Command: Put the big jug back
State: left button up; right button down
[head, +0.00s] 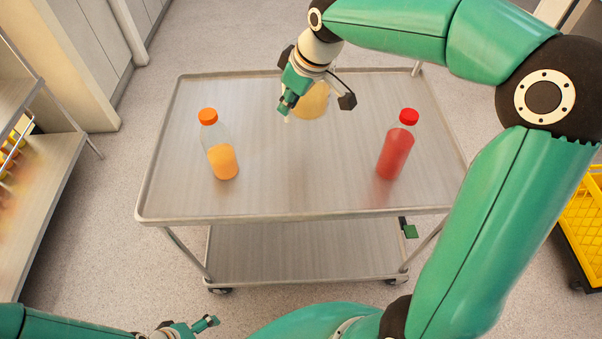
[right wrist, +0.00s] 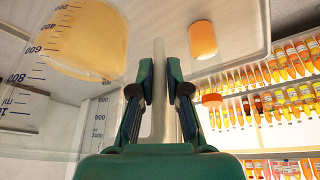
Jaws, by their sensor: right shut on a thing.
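The big jug (head: 312,100) is clear with yellow juice in it, at the back middle of the cart top in the head view. My right gripper (head: 287,108) partly covers it. In the right wrist view the jug (right wrist: 85,40) shows upside down with its measuring marks at the left, and my right gripper (right wrist: 159,75) is shut on its pale upright handle (right wrist: 158,110). I cannot tell whether the jug touches the cart. My left gripper (head: 200,325) is low at the bottom edge of the head view, away from the cart; its jaws are unclear.
The metal cart (head: 290,195) holds an orange-capped bottle (head: 222,160) at left and a red-capped bottle (head: 394,155) at right. The front middle of its top is clear. A shelf unit (head: 45,175) stands at left, a yellow crate (head: 585,225) at right.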

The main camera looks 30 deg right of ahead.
jog(key=s+r+n+g+y+b, duration=0.1)
jog(key=s+r+n+y+b, duration=0.1)
jog(key=s+r+n+b, duration=0.4)
jog(key=shift+n, duration=0.5)
jog(key=shift+s+a+f+b, duration=0.15)
jog(key=shift+f+b, duration=0.4)
jog(key=shift+f, duration=2.8)
jog(key=shift+s+a+f+b, duration=0.1)
jog(key=shift+s+f+b, duration=0.3)
jog(key=shift+f, duration=3)
jog(key=shift+s+a+f+b, duration=0.1)
jog(key=shift+f+b, duration=0.6)
jog(key=shift+f, duration=2.65)
pick_arm(q)
notch_tip(320, 180, down, 11)
jog(key=shift+f, duration=0.1)
pick_arm(e)
jog(key=c, duration=1.2)
grip_release()
jog(key=shift+g, duration=0.3)
jog(key=shift+o, duration=0.2)
pick_arm(q)
jog(key=shift+r+p, duration=0.7)
jog(key=shift+p, duration=0.05)
pick_arm(e)
jog(key=v, duration=1.2)
